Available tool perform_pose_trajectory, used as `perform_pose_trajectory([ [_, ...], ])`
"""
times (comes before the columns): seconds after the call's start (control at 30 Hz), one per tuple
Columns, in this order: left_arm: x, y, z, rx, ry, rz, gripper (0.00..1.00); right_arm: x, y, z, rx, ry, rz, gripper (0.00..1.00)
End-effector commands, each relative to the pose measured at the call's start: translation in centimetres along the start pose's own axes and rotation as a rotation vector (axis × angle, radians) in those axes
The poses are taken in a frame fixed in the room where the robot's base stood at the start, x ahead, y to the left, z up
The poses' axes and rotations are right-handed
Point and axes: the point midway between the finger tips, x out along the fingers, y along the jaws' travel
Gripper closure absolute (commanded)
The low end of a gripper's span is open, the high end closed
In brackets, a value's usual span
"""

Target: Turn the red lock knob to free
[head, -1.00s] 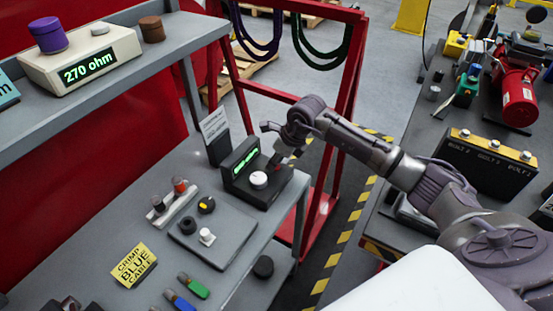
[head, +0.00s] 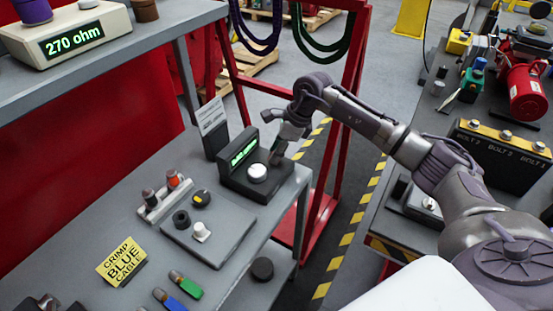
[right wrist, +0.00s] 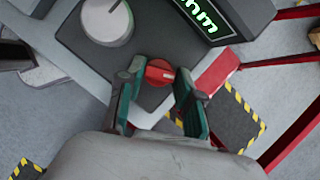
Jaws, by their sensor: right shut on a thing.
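In the head view the right gripper (head: 277,155) reaches down at the right end of the dark unit (head: 236,183), which has a green lit display (head: 243,152) and the white dial (head: 258,172). The red knob is hidden there behind the gripper. My left gripper is not in view.
A grey panel (head: 232,245) with small knobs lies left of the unit on the grey bench. A yellow crimp sign (head: 122,262) stands nearby. A red frame (head: 345,120) with hanging cables rises behind. A second bench with a bolt box (head: 497,155) is at right.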

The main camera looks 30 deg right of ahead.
Motion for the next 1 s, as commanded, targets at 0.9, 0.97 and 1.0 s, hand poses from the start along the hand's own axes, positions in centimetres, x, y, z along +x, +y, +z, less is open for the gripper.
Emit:
perform_pose_trajectory([
  [0.9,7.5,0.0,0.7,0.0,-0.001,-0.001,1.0,0.2,-0.7,0.3,-0.777,-0.001,0.318,1.0],
  [0.97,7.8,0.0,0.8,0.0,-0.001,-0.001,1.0,0.1,-0.7,0.3,-0.815,0.0,0.334,1.0],
  [1.0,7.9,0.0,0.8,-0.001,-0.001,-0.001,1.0,0.1,-0.7,0.3,-0.84,0.0,0.344,1.0],
])
